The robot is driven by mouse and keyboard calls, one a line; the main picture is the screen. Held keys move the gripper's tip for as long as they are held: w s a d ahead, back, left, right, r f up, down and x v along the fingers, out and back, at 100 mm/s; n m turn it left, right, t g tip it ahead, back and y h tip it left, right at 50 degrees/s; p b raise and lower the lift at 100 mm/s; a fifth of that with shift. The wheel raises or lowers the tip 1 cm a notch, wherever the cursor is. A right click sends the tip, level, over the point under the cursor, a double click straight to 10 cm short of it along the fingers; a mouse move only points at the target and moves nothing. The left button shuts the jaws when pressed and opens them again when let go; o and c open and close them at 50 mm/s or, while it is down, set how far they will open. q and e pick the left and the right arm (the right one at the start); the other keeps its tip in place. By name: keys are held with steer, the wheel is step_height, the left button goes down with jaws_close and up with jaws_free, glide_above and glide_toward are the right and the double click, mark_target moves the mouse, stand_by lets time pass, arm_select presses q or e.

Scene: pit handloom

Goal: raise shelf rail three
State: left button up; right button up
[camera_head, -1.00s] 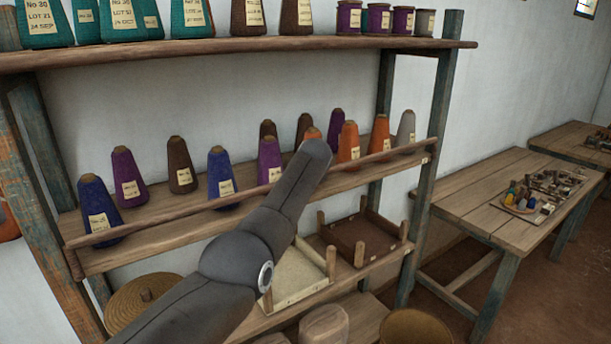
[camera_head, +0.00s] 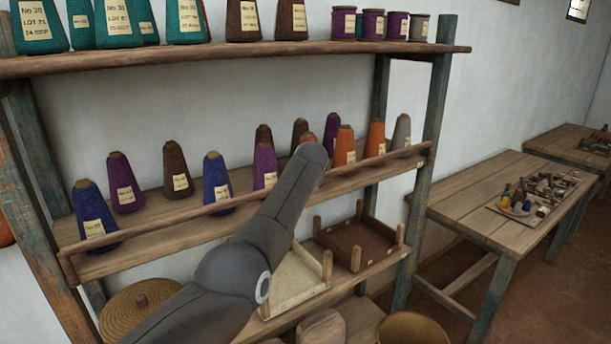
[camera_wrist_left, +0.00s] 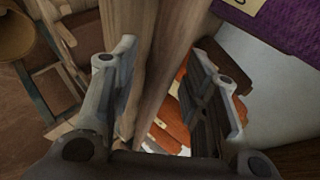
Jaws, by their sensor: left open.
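The shelf rail (camera_head: 150,226) is a thin wooden bar along the front of the middle shelf (camera_head: 140,246), before a row of yarn cones. My left arm crosses the shelf from below, and its end hides part of the rail and the left gripper in the head view. In the left wrist view my left gripper (camera_wrist_left: 165,78) is open. A long wooden bar, seemingly the rail (camera_wrist_left: 180,50), runs between its two fingers, beside a wider board (camera_wrist_left: 124,30). I cannot tell whether the fingers touch it. My right gripper is not in view.
Blue, purple, brown, orange and grey cones (camera_head: 177,170) stand close behind the rail. The upper shelf (camera_head: 250,48) holds more cones and spools. Trays (camera_head: 360,240) and baskets (camera_head: 130,305) sit below. A table (camera_head: 470,205) stands at right.

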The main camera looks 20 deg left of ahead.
arm_select(q)
steer(key=v, duration=1.1)
steer(key=shift+s+r, duration=0.2)
steer(key=shift+s, duration=0.15)
